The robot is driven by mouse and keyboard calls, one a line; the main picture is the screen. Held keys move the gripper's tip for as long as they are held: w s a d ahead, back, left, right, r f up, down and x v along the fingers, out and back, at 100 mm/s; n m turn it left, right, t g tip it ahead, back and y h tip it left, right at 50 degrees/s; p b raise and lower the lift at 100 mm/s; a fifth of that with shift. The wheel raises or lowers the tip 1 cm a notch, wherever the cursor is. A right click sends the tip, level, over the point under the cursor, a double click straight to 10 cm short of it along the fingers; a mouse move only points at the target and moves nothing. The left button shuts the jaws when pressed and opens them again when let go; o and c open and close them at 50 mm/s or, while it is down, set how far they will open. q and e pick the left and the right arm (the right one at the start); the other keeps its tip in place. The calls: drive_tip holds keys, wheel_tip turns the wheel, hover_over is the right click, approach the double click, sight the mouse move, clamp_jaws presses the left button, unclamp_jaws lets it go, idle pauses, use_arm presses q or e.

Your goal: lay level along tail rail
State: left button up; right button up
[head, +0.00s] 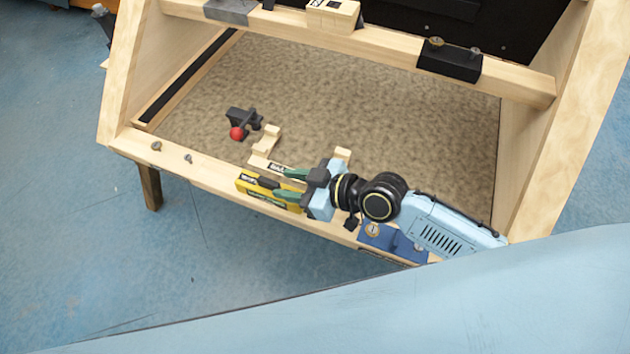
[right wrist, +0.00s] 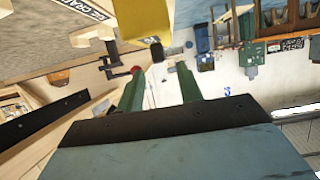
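The yellow level (head: 248,185), with a dark label, lies on or just over the tail rail (head: 212,176), the front wooden beam, and runs roughly parallel to it. My right gripper (head: 281,184) is at the level's right part, its green fingers spread apart, the lower one overlapping the level. In the right wrist view, a yellow block, seemingly the level (right wrist: 142,22), shows beyond the spread fingertips (right wrist: 158,72), with a visible gap. Contact between level and rail cannot be told. My left gripper is not in view.
A blue block (head: 378,238) sits on the rail's right part. Bolts (head: 157,146) stand at its left. A dark clamp with a red ball (head: 237,133) and a pale wooden piece (head: 266,140) are behind it. The back rail (head: 390,50) carries several blocks, including a black one (head: 450,62).

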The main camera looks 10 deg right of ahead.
drive_tip(key=v, duration=0.6)
drive_tip(key=shift+s+d+p, duration=0.2)
drive_tip(key=shift+p, duration=0.1)
idle(0.8)
